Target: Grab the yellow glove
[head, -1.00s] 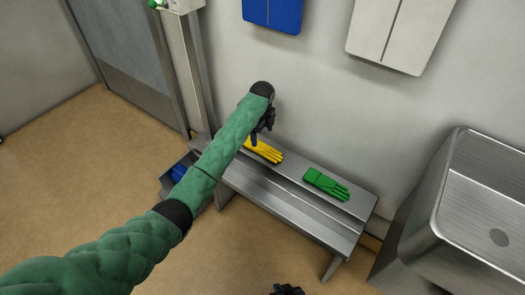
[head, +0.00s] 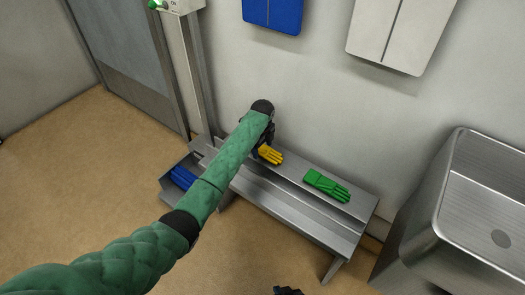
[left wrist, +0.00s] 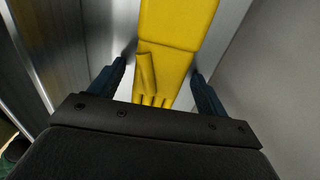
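The yellow glove (head: 271,155) lies on the metal bench (head: 325,219), partly hidden by my left gripper in the head view. In the left wrist view the glove (left wrist: 174,45) runs between the two fingers, with its own fingers pointing toward the palm. My left gripper (left wrist: 158,78) is open, with one finger on either side of the glove. A small gap shows on the left side; the right finger is very close to the glove's edge. In the head view my left gripper (head: 265,145) is at the glove. My right gripper (head: 287,291) barely shows at the bottom edge.
A green glove (head: 326,185) lies on the bench to the right. A blue glove (head: 183,177) is in a low metal tray (head: 166,189) at the left. A wall stands behind the bench, and a metal sink (head: 448,190) is at the right.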

